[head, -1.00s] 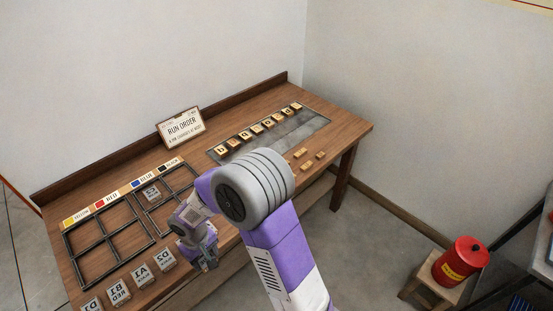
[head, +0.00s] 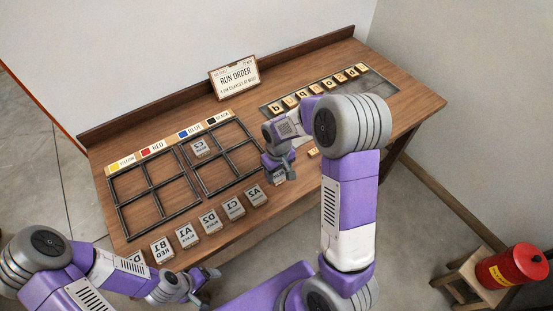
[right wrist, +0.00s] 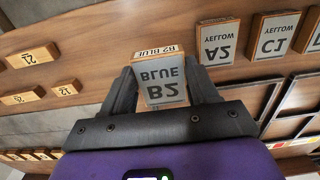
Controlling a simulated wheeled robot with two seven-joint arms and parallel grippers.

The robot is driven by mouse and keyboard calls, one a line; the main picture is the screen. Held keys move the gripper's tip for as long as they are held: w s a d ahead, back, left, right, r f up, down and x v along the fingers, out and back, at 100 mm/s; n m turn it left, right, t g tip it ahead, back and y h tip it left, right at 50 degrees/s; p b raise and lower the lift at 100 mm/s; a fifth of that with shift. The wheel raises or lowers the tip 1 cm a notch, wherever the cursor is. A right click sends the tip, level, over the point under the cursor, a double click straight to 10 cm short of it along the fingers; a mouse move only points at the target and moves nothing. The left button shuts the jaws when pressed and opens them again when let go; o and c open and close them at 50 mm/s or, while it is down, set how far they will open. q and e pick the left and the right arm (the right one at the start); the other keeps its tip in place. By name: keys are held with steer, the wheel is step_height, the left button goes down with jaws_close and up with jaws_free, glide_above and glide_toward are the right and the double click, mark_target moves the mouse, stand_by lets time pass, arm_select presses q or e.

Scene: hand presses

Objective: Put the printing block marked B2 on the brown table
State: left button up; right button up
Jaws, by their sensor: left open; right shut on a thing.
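The printing block marked B2 BLUE (right wrist: 160,82) sits between the fingers of my right gripper (right wrist: 165,88), which is shut on it. In the head view my right gripper (head: 278,170) is at the right end of the block row, near the front edge of the brown table (head: 418,102). The block (head: 278,177) is partly hidden there, and I cannot tell whether it touches the table. My left gripper (head: 205,286) is open and empty, low in front of the table.
Several other blocks, including A2 (right wrist: 218,43) and C1 (right wrist: 272,36), stand in a row beside B2. Black metal frames (head: 150,190) lie behind the row, with one block (head: 200,147) in the right frame. A run-order sign (head: 235,77) and letter tiles (head: 320,88) stand further back.

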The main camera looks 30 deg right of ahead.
mark_target(278, 188)
step_height(278, 188, down, 2)
steer(key=shift+s+f, duration=0.15)
steer(key=shift+f+b, duration=0.5)
steer(key=shift+f, duration=1.45)
steer(key=shift+f, duration=0.1)
steer(key=o, duration=0.6)
steer(key=shift+f, duration=0.15)
steer(key=o, duration=0.5)
